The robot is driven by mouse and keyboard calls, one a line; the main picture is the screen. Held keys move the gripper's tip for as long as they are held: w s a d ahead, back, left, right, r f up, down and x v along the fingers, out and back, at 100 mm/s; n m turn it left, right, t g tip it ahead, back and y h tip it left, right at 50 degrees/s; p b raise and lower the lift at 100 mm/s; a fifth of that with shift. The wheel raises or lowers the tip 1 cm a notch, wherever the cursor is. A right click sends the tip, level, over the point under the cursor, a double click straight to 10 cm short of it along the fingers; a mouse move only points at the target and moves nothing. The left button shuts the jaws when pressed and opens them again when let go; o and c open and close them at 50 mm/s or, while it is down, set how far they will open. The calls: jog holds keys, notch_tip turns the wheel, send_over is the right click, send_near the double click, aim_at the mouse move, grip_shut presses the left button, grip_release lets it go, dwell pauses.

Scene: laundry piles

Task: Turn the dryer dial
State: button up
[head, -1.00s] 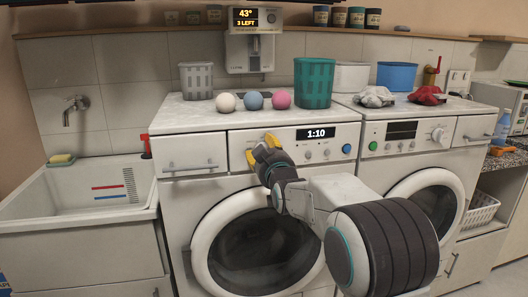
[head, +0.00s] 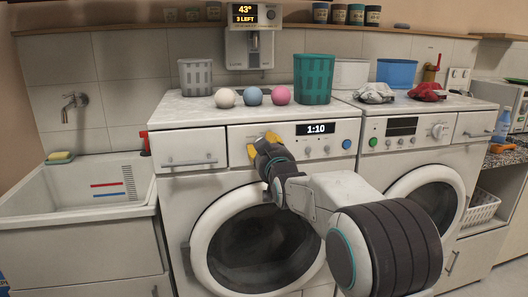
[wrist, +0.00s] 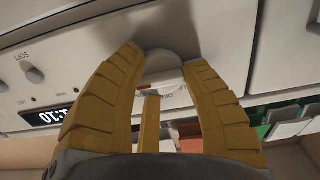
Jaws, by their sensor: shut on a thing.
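The dial (wrist: 165,67) is a pale round knob on the control panel of the left machine (head: 240,147). In the wrist view my gripper (wrist: 160,59) has a yellow finger on each side of it and is shut on it. My gripper (head: 262,144) hides the dial in the head view. The left machine's display (head: 315,129) reads 1:10, just right of my gripper. A blue button (head: 346,144) is farther right on that panel.
A second machine (head: 385,155) with its own knob (head: 438,131) stands to the right. Three balls, a grey basket (head: 195,77) and a teal basket (head: 313,78) stand on the left machine's top. A sink (head: 75,190) is at the left.

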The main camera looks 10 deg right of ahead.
jog(key=m+b, duration=0.4)
jog(key=m, duration=0.1)
jog(key=shift+r, duration=0.25)
jog(key=shift+m+b, duration=0.8)
jog(key=shift+b, duration=0.4)
jog(key=shift+d+r, duration=0.1)
jog(key=shift+r, duration=0.1)
jog(key=o, duration=0.8)
jog(key=shift+c, duration=0.2)
jog(key=o, duration=0.4)
jog(key=shift+f, duration=0.3)
jog(key=shift+o, duration=0.2)
jog(key=shift+s, duration=0.1)
jog(key=s, duration=1.1)
jog(key=shift+s, duration=0.4)
